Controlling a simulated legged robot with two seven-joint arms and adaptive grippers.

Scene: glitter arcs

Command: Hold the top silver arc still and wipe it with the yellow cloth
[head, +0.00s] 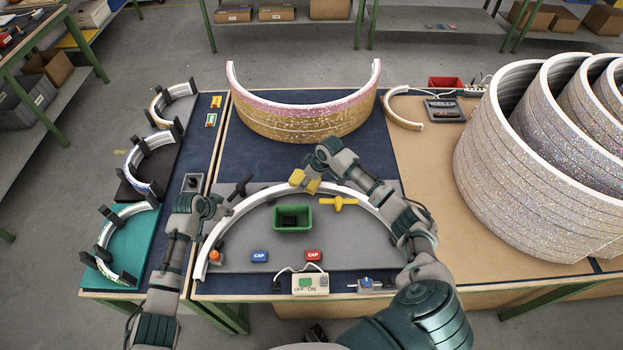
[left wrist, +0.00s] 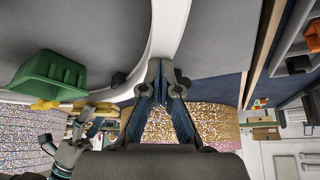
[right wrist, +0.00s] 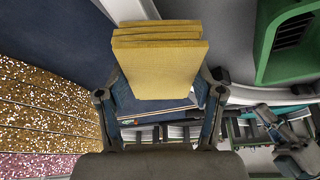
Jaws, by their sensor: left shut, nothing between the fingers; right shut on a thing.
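The silver arc (head: 262,203), a pale curved band, lies on the grey mat (head: 235,262) with its bow away from me. It also shows in the left wrist view (left wrist: 168,25). My left gripper (head: 243,186) is by the arc's upper left; in the left wrist view its fingertips (left wrist: 161,68) are together, empty, in front of the band. I cannot tell if they touch it. My right gripper (head: 312,180) is shut on the folded yellow cloth (right wrist: 160,65), near the top of the bow. The cloth (head: 299,177) overlaps the band; contact is unclear.
A green bin (head: 293,228) and a yellow winged part (head: 338,204) sit inside the bow. Blue (head: 260,256) and red (head: 313,255) caps and a switch box (head: 310,284) lie in front. A gold-pink glitter arc (head: 305,120) stands behind; large glitter arcs (head: 510,165) fill the right.

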